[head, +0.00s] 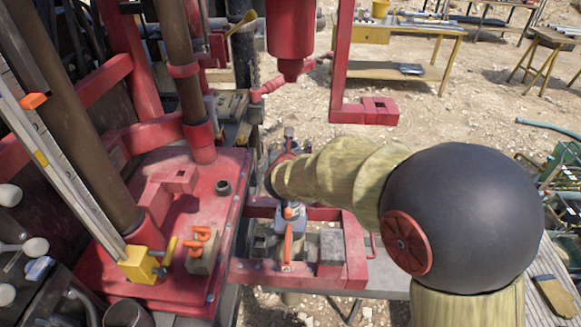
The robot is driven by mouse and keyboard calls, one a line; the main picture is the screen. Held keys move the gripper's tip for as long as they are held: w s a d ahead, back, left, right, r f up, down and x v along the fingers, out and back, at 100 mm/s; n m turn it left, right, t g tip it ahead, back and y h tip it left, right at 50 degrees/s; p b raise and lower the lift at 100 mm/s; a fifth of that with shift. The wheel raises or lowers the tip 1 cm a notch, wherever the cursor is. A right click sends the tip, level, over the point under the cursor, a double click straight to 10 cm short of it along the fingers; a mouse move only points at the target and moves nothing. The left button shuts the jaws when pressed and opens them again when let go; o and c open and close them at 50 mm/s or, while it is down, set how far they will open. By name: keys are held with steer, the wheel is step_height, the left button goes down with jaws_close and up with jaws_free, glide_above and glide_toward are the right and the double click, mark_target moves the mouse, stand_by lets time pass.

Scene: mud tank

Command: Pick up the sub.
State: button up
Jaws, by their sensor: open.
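My arm comes in from the right with a dark ball-shaped joint and a beige fabric sleeve. The sleeve ends at a dark rim near the middle of the picture, just right of the red platform. I cannot make out the jaws of my gripper there. No thing can be clearly told as the sub.
A red frame (343,250) and a blue-grey fitting with an orange handle (288,240) lie below the sleeve. A block with orange levers (202,250) sits on the platform. A wooden table (395,37) is farther back.

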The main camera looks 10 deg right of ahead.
steer(key=shift+c, duration=0.6)
steer(key=c, duration=1.5)
jaws_close()
steer(key=shift+r, duration=0.15)
